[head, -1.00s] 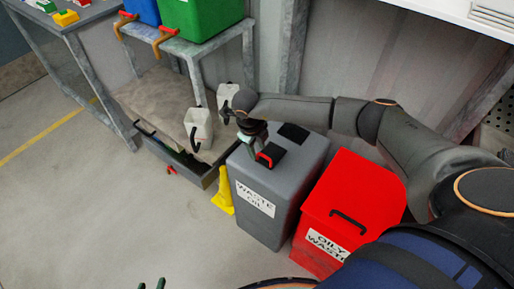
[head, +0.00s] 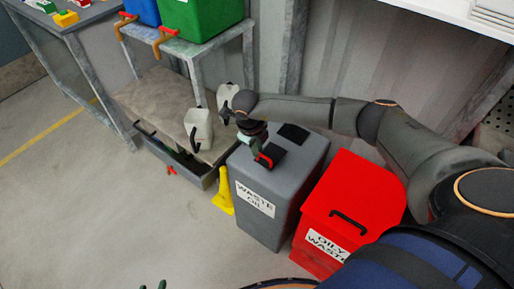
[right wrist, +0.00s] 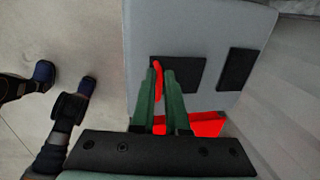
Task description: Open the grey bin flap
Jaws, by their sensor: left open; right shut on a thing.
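The grey bin (head: 268,205), labelled "WASTE OIL", stands on the floor at the middle of the head view. Its top carries a small dark flap (right wrist: 186,76) with a red handle (right wrist: 158,72), which also shows in the head view (head: 264,160). The flap appears to lie flat on the lid. My right gripper (right wrist: 160,75) reaches over the bin top from the right and is shut on the red handle. Only the green fingertips of my left gripper (head: 152,285) show at the bottom edge, apart and far from the bin.
A red bin (head: 365,185) labelled "OILY WASTE" stands right beside the grey bin. The floor at left is clear.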

